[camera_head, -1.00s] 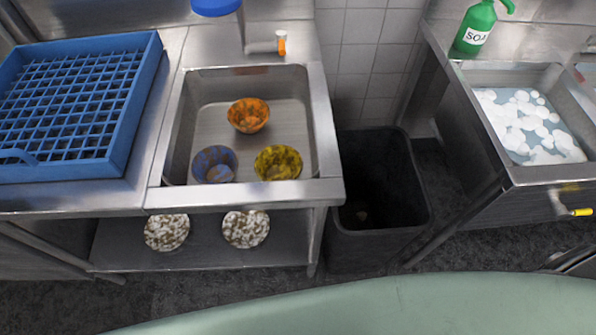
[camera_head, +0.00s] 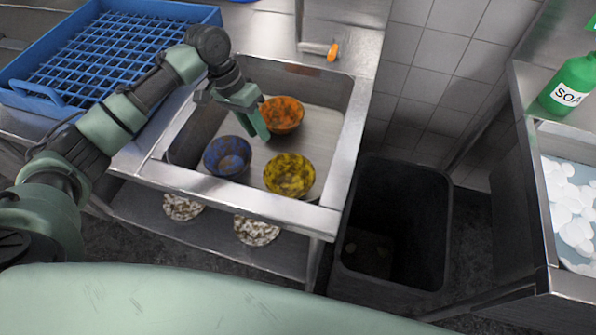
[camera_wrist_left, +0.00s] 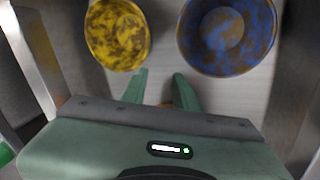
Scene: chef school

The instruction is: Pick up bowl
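Three bowls stand in the steel sink (camera_head: 325,130): an orange one (camera_head: 287,113) at the back, a blue one (camera_head: 227,156) at the front left, and a yellow one (camera_head: 289,176) at the front right. My left gripper (camera_head: 262,132) is over the sink, between the orange and blue bowls in the picture. In the left wrist view its two fingers (camera_wrist_left: 158,80) are apart with nothing between them. There the yellow bowl (camera_wrist_left: 118,34) is at upper left and the blue bowl (camera_wrist_left: 228,36) at upper right. My right gripper is not in view.
A blue rack (camera_head: 100,60) stands on the counter left of the sink. A tap (camera_head: 322,48) is behind the sink. Speckled bowls (camera_head: 256,230) sit on the shelf below. A black bin (camera_head: 395,220) stands right of the sink. A soap bottle (camera_head: 569,86) is by another sink.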

